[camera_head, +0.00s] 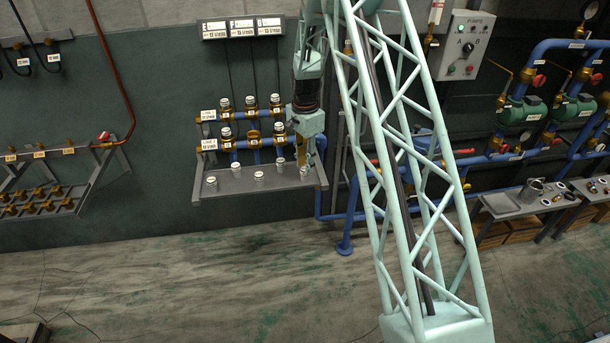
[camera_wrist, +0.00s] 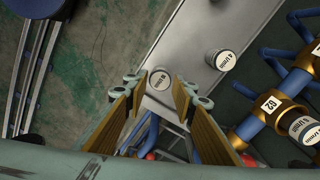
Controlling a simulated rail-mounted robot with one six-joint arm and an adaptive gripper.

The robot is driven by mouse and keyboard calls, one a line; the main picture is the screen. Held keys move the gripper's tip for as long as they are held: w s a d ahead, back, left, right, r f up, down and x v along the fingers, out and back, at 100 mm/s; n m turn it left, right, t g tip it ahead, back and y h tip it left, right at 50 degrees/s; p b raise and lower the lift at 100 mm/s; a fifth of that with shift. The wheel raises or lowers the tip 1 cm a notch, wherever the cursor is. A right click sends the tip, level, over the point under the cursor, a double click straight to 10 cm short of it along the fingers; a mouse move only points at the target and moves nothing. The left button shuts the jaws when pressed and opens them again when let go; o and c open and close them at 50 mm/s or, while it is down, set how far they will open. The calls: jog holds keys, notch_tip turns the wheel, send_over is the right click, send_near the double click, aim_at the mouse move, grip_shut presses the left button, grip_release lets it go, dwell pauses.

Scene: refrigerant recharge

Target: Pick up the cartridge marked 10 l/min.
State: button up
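A white-topped cartridge (camera_wrist: 160,80) stands upright on the grey shelf (camera_wrist: 188,40), framed between my fingertips in the wrist view. Its label is too small to read for certain. My gripper (camera_wrist: 160,92) is open, with its two fingers apart and nothing held. In the head view my gripper (camera_head: 302,158) points down at the shelf's right end, over the rightmost cartridge (camera_head: 304,173). A second cartridge (camera_wrist: 223,60), seemingly marked 4 l/min, stands clear of the fingers. More cartridges (camera_head: 258,177) stand on the shelf to the left, their marks unreadable there.
Brass valve bodies with cartridges (camera_head: 226,133) and blue pipes are mounted behind the shelf. A pipe assembly with a tag 62 (camera_wrist: 270,103) lies right of the fingers in the wrist view. A blue pipe (camera_head: 345,215) stands right of the shelf.

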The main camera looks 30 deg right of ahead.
jog(key=shift+f, duration=2.6)
jog(key=c, duration=0.6)
jog(key=shift+o, duration=0.2)
jog(key=shift+r, duration=0.15)
jog(key=shift+r, duration=1.55)
jog(key=shift+s+r, duration=0.15)
jog(key=s+a+r, duration=0.1)
jog(key=s+a, duration=0.3)
jog(key=s, duration=1.1)
jog(key=shift+a+r, duration=0.2)
